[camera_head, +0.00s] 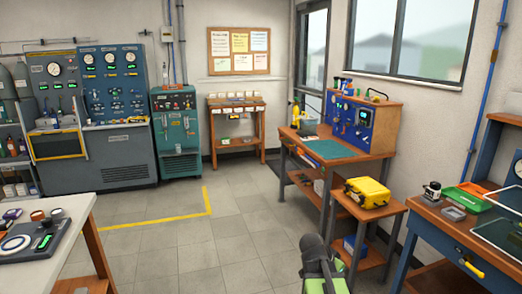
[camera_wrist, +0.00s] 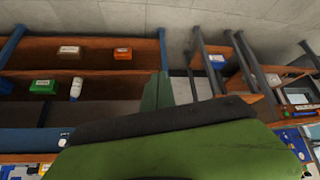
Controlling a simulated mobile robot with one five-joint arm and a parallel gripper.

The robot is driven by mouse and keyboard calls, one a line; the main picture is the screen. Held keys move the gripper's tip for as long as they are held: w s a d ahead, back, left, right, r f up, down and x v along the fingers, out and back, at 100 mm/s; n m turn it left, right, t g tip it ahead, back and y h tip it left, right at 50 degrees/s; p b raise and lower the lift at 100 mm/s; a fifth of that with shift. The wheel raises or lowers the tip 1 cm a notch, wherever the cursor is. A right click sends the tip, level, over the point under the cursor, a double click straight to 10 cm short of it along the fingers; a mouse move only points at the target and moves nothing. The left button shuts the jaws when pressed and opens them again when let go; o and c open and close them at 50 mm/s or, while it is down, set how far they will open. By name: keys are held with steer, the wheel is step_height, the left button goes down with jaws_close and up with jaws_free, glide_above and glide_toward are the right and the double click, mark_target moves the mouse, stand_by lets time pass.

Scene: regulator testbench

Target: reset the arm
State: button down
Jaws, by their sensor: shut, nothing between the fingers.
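My gripper (camera_wrist: 160,92) shows in the wrist view as a dark green finger shape beyond a large green and black body part in the foreground. It looks shut, with nothing held. In the head view, the dark grey and green end of my arm (camera_head: 320,265) stands at the bottom edge, right of the middle. It is over the floor, left of the small wooden side table (camera_head: 375,209), and touches nothing that I can see.
A yellow case (camera_head: 367,192) sits on the side table. A workbench with a blue regulator panel (camera_head: 352,122) stands behind it. Another bench (camera_head: 455,232) is at right, a white table (camera_head: 75,207) at left. The tiled floor (camera_head: 235,235) between is clear.

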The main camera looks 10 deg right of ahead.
steer(key=s+a+f+n+g+y, duration=0.15)
steer(key=a+n, duration=0.25)
steer(key=a, duration=0.5)
steer(key=s+a+f+n+y, duration=0.1)
steer(key=a+f+n+y, duration=0.2)
steer(key=a, duration=0.6)
steer(key=s+a+n+y, duration=0.25)
steer(key=a+n, duration=0.25)
steer(key=a, duration=0.5)
step_height(320, 180, up, 15)
steer(key=n+p, duration=0.1)
steer(key=p, duration=1.4)
steer(key=shift+w+d+n, duration=0.2)
steer(key=shift+w+n, duration=0.05)
steer(key=shift+n, duration=0.05)
steer(key=shift+g, duration=0.25)
